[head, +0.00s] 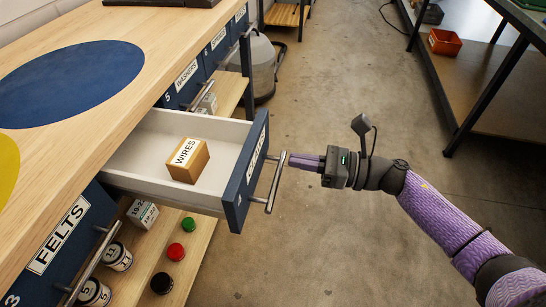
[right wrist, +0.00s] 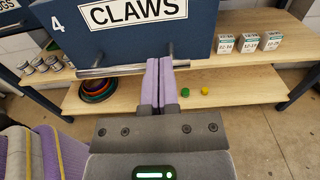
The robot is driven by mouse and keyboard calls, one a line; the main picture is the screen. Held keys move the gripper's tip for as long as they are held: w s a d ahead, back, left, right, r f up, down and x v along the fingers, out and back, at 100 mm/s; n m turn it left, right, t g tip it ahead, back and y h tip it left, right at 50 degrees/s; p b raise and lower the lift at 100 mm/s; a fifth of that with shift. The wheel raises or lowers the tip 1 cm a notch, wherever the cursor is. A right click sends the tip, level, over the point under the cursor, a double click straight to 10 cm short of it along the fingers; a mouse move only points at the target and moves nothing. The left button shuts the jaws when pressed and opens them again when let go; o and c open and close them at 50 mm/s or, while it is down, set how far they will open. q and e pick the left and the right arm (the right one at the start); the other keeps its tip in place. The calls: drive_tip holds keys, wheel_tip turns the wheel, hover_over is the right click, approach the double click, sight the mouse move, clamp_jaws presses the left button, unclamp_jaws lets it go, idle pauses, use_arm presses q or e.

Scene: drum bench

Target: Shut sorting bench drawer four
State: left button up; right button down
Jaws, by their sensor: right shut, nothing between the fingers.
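Drawer four (head: 236,197) stands pulled out of the sorting bench, its dark blue front facing right in the head view. In the right wrist view its front (right wrist: 205,42) reads "4" and "CLAWS". Its white tray holds a box labelled WIRES (head: 188,166). A metal bar handle (head: 275,186) runs along the front. My right gripper (head: 292,161) is shut and empty, its purple fingertips at the handle's far end in the head view. In the right wrist view the fingertips (right wrist: 160,62) overlap the handle bar; I cannot tell whether they touch it. My left gripper is not seen.
The FELTS drawer (head: 62,235) and the WASHERS drawer (head: 185,80) sit flush beside it. Below, a wooden shelf (head: 190,245) carries jars and coloured pots. A grey bin-like object (head: 263,65) stands beyond the bench.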

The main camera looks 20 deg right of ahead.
sight(261, 155)
drive_tip(key=x, duration=0.4)
drive_tip(key=shift+w+a+b, duration=0.1)
drive_tip(key=shift+b, duration=0.25)
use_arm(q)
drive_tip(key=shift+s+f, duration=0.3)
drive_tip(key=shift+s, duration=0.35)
use_arm(e)
drive_tip(key=shift+w+a, duration=0.25)
drive_tip(key=shift+a, duration=0.1)
